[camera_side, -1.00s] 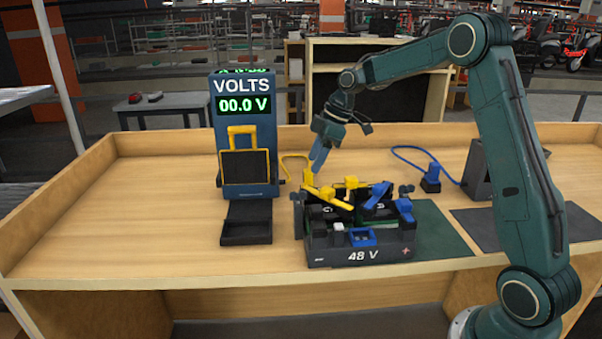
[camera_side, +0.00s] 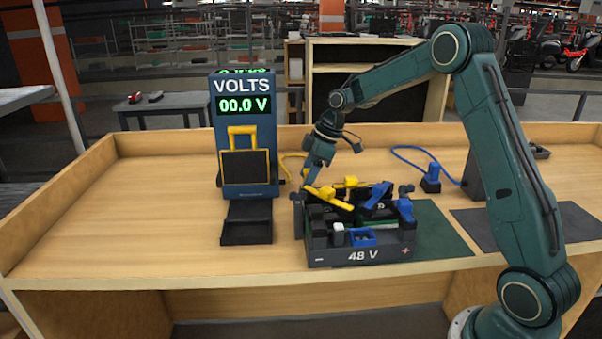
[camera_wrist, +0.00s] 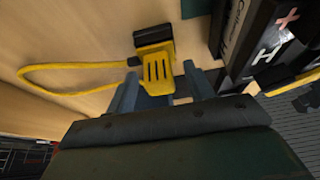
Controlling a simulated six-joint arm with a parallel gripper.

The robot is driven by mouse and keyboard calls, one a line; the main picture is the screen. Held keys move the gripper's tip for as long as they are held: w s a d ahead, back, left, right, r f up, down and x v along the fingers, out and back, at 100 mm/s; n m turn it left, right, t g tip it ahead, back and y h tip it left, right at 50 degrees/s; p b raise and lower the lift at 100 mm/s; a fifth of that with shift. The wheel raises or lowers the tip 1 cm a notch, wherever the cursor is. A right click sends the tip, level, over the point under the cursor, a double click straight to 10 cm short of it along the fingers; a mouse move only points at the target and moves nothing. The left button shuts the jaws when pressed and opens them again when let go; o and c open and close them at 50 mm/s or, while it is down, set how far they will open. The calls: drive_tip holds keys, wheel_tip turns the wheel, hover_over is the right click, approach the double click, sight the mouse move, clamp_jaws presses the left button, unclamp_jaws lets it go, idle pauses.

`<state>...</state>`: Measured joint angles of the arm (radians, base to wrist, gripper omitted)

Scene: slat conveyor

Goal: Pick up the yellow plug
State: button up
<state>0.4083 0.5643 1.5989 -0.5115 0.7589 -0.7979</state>
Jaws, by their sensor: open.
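The yellow plug (camera_wrist: 158,68) stands on the wooden bench close to the battery box, with a dark cap at its far end and grooves on its body. In the side view it is mostly hidden behind my gripper and the box. My gripper (camera_side: 308,184) points down over it. In the wrist view my two blue-grey fingers (camera_wrist: 160,90) are apart, one to each side of the plug's near end. I cannot tell whether they touch it. A yellow cable (camera_wrist: 62,80) loops from the plug to the left.
The black 48 V battery box (camera_side: 330,255), with yellow and blue parts on top, stands right beside the plug. The volt meter stand (camera_side: 243,110) is to the left, with an empty black tray (camera_side: 246,232) before it. A blue plug (camera_side: 431,180) stands back right. The bench's left side is clear.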

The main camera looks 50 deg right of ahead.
sight(308, 170)
drive_tip(key=c, duration=1.1)
drive_tip(key=shift+r, duration=5.05)
drive_tip(key=shift+r, duration=1)
drive_tip(key=m+h, duration=0.2)
drive_tip(key=m, duration=0.4)
drive_tip(key=m+h, duration=0.2)
drive_tip(key=m, duration=0.4)
drive_tip(key=m+h, duration=0.2)
drive_tip(key=m, duration=0.3)
drive_tip(key=shift+m, duration=0.4)
